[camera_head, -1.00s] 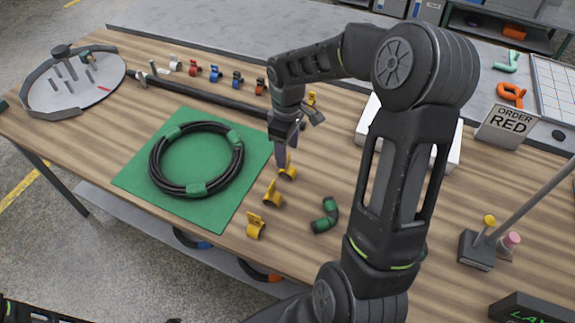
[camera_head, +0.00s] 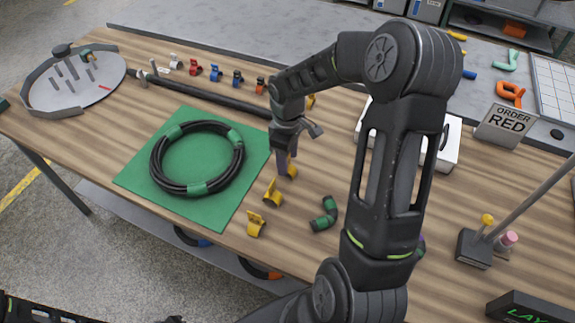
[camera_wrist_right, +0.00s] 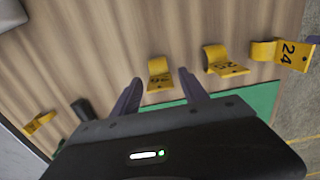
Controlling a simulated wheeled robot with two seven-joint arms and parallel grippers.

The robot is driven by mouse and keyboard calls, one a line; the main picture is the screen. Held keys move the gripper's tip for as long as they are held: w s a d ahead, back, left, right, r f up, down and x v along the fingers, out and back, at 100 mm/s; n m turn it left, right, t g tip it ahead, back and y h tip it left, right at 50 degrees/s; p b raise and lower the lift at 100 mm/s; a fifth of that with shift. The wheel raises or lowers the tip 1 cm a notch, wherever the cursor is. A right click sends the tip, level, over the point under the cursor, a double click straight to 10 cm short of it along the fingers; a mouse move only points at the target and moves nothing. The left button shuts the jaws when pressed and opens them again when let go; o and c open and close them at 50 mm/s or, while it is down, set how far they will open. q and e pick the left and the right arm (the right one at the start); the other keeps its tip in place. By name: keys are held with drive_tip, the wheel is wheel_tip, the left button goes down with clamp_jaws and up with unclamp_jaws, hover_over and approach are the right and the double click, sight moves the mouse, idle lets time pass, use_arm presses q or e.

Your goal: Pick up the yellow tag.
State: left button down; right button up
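Several yellow tags lie on the wooden table. The one numbered 26 (camera_wrist_right: 160,72) lies just beyond and between the fingertips of my right gripper (camera_wrist_right: 161,84) in the right wrist view. That gripper is open and empty. In the head view my right gripper (camera_head: 285,171) points down at this tag (camera_head: 293,169), partly covering it. Tag 25 (camera_wrist_right: 225,62) and tag 24 (camera_wrist_right: 284,54) lie in a row to the right in the wrist view. Another yellow tag (camera_wrist_right: 39,122) lies apart at the left there. My left gripper is not in view.
A coiled black hose (camera_head: 157,160) with green bands lies on a green mat (camera_head: 214,211) left of the gripper. A green elbow piece (camera_head: 325,214) lies to the right. A black bar (camera_head: 205,95) and several coloured clips stand behind. An "ORDER RED" sign (camera_head: 505,126) stands at right.

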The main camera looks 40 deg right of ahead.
clamp_jaws()
idle(0.3)
wheel_tip(320, 180, up, 10)
drive_tip(key=shift+r+b, duration=0.1)
drive_tip(key=shift+b, duration=0.65)
drive_tip(key=shift+c, duration=2.2)
unclamp_jaws()
clamp_jaws()
